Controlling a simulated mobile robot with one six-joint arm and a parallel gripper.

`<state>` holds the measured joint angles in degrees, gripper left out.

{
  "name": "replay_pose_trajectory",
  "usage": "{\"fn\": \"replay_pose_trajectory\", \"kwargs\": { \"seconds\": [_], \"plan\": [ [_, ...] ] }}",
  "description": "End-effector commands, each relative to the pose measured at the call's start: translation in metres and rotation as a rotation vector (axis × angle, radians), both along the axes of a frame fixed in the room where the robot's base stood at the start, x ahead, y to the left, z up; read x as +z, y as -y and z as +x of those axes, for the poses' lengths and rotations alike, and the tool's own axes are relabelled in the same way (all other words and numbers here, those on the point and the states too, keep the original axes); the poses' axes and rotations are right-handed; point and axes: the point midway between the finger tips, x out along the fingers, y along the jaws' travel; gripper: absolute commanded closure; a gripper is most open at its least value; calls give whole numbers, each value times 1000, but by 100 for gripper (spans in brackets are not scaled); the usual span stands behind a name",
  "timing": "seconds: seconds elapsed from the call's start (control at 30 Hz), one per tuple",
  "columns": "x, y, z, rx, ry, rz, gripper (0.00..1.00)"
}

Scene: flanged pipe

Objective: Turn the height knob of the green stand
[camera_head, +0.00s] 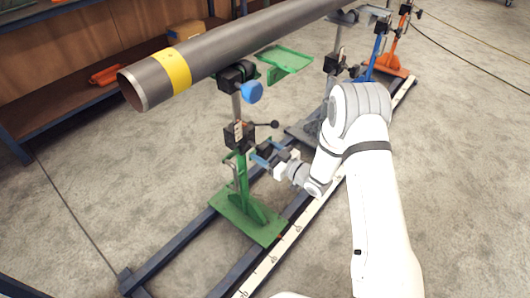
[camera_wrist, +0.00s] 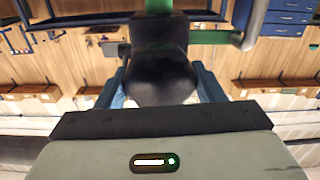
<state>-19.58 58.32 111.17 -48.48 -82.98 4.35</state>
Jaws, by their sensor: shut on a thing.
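The green stand (camera_head: 246,209) stands upright on the dark rails, with a black clamp block (camera_head: 238,136) on its post. Its black height knob (camera_wrist: 160,72) fills the middle of the wrist view, between the two blue fingers of my gripper (camera_wrist: 162,92). In the head view my gripper (camera_head: 266,153) reaches the stand's post from the right, just below the clamp block. There the fingers and my wrist mostly hide the knob. My gripper is shut on the knob.
A grey pipe (camera_head: 220,59) with a yellow band rests on the stand's top, beside a blue knob (camera_head: 252,92). A black ball-ended lever (camera_head: 272,124) sticks out just above my gripper. Blue (camera_head: 378,46) and orange (camera_head: 395,48) stands are farther back. The floor at left is clear.

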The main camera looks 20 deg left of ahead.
Motion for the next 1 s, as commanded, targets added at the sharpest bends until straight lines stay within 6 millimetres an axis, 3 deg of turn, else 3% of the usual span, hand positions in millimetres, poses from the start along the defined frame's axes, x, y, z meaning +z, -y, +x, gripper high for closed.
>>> {"fn": "replay_pose_trajectory", "kwargs": {
  "seconds": [0.27,1.0],
  "plan": [
    [-5,2,1,-4,148,-60,61],
    [-9,3,0,-7,792,-327,61]
  ]
}}
